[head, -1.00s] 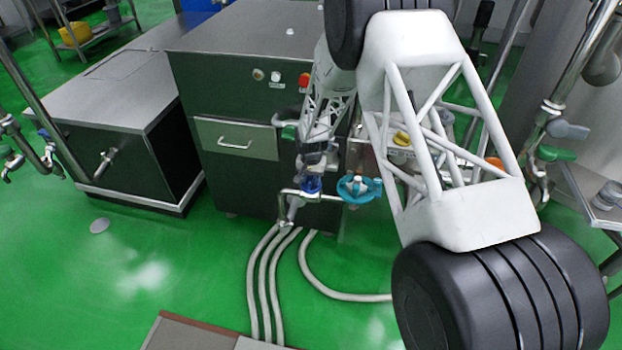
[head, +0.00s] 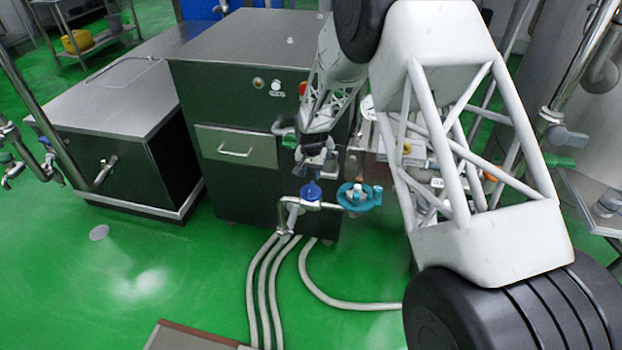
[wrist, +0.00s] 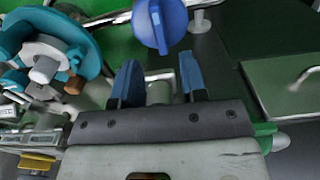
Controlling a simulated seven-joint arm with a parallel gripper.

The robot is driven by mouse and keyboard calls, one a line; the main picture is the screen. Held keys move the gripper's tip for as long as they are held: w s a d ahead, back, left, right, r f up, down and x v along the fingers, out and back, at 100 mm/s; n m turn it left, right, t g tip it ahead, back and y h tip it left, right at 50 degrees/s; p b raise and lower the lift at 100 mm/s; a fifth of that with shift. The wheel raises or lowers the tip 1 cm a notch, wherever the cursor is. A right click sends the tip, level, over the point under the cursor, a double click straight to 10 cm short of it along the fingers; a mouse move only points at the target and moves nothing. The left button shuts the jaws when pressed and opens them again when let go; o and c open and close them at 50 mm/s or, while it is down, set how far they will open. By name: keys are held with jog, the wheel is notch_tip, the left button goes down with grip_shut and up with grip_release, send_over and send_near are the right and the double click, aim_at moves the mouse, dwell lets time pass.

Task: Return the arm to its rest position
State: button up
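My gripper (head: 315,172) hangs in front of the dark green cabinet in the head view, a little above the blue valve knob (head: 311,191) on the pipe. In the wrist view its two blue fingers (wrist: 158,80) are apart with nothing held between them. The blue knob also shows in the wrist view (wrist: 160,22), beyond the fingertips and apart from them. My white lattice arm links cover much of the right of the head view.
A teal valve wheel (head: 356,196) sits right beside the blue knob. The dark green cabinet (head: 245,190) with a drawer stands behind. Pale hoses (head: 270,285) run over the green floor. A metal pipe stand with a green handle (head: 558,160) is at right.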

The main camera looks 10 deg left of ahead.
jog(key=shift+r, duration=0.4)
jog(key=shift+s+d+r, duration=0.1)
jog(key=shift+d+r, duration=0.2)
jog(key=shift+r, duration=0.2)
jog(key=s+d+r+t, duration=0.1)
jog(key=s+d+r, duration=0.6)
jog(key=d+r, duration=0.5)
jog(key=s+d+r, duration=0.8)
jog(key=d+r, duration=0.2)
jog(key=r, duration=0.5)
jog(key=s+d+r, duration=0.2)
jog(key=s+d, duration=0.3)
jog(key=s, duration=0.5)
jog(key=s+d+r+t, duration=0.1)
jog(key=s+d, duration=0.4)
jog(key=s, duration=0.6)
jog(key=s+d+r, duration=0.4)
jog(key=s+d, duration=0.1)
jog(key=s, duration=0.5)
jog(key=shift+s+d+t, duration=0.15)
jog(key=shift+s+t, duration=0.05)
jog(key=shift+t, duration=0.1)
jog(key=shift+o, duration=0.2)
